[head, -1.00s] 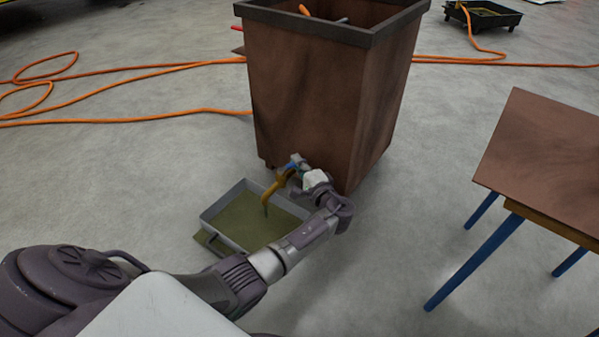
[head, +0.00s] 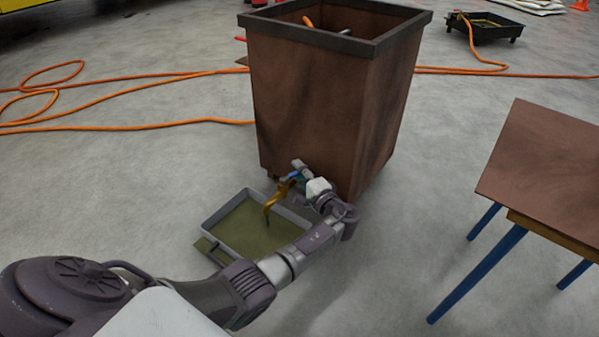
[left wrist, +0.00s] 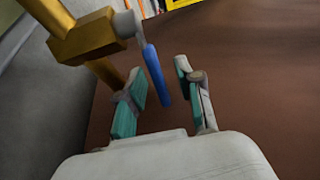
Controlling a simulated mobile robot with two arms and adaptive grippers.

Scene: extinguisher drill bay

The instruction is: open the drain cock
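The drain cock (head: 272,200) is a brass-coloured fitting with a downturned spout, low on the front of the brown bin. In the left wrist view, its brass body (left wrist: 88,40) is at upper left and its blue lever (left wrist: 157,74) extends from a grey hub. My left gripper (head: 299,176) is beside the cock, close to the bin's wall. In the left wrist view, my left gripper (left wrist: 161,84) is open, with a teal-padded finger on each side of the lever and gaps visible. My right gripper is not in view.
The brown bin (head: 310,110) stands behind the cock. A shallow grey tray (head: 290,216) with greenish contents lies under the spout. A brown-topped table (head: 545,165) with blue legs is at right. An orange hose (head: 130,125) crosses the floor; a black tray (head: 490,30) stands far right.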

